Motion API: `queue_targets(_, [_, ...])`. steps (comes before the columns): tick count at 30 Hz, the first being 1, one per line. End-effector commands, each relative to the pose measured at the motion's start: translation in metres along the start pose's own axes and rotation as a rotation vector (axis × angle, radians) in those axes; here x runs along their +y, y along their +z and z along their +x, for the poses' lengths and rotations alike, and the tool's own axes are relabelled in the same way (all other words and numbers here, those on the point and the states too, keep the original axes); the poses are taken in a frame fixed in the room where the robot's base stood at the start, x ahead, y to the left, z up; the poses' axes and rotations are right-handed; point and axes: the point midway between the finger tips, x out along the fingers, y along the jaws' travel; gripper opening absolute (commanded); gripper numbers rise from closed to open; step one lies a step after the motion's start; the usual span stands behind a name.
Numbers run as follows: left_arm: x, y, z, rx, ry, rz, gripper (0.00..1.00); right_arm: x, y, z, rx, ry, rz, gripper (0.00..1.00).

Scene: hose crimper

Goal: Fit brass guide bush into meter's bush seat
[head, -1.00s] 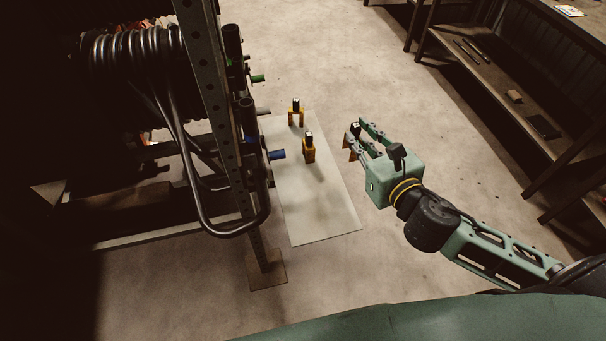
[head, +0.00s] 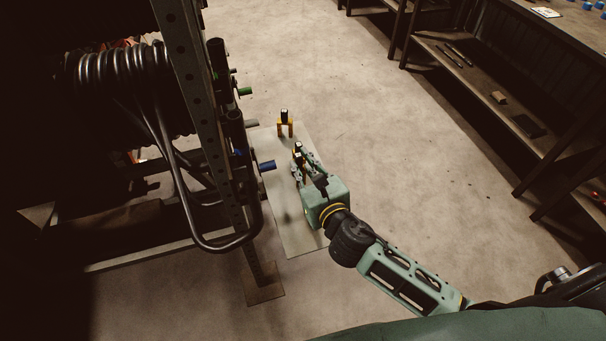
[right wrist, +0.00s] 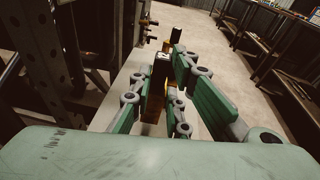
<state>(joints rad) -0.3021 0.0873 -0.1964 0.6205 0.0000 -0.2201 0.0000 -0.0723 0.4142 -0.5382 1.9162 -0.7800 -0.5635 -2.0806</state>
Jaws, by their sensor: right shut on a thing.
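My right gripper (head: 300,168) is shut on a brown part with a dark, white-tipped top, which I take to be the brass guide bush (right wrist: 152,112). It shows between the fingers in the right wrist view. The gripper is over the pale plate (head: 290,238) beside the rack. A yellow dark-topped piece (head: 285,129) stands at the far end of the plate. A second yellow piece (right wrist: 172,92) is largely hidden by the gripper; I cannot tell whether it touches the held part. I cannot make out the meter's bush seat. My left gripper is not in view.
A dark metal rack (head: 187,85) with coiled hose (head: 120,70) stands along the plate's left side. A blue pin (head: 267,165) and a green pin (head: 245,91) stick out towards the plate. Shelving (head: 480,75) is at the right. The floor between is clear.

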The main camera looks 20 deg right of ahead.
Motion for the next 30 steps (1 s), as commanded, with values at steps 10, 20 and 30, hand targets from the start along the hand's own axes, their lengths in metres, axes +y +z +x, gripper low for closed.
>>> queue_targets(10, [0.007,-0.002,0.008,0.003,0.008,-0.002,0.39,0.002,-0.025,0.004,0.001,0.001,0.0,0.0])
queue_targets(20, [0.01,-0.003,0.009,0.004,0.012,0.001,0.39,0.002,-0.028,0.005,0.002,0.0,0.0,0.25])
queue_targets(30, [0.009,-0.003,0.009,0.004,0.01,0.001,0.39,0.001,-0.028,0.005,0.002,0.0,0.0,0.35])
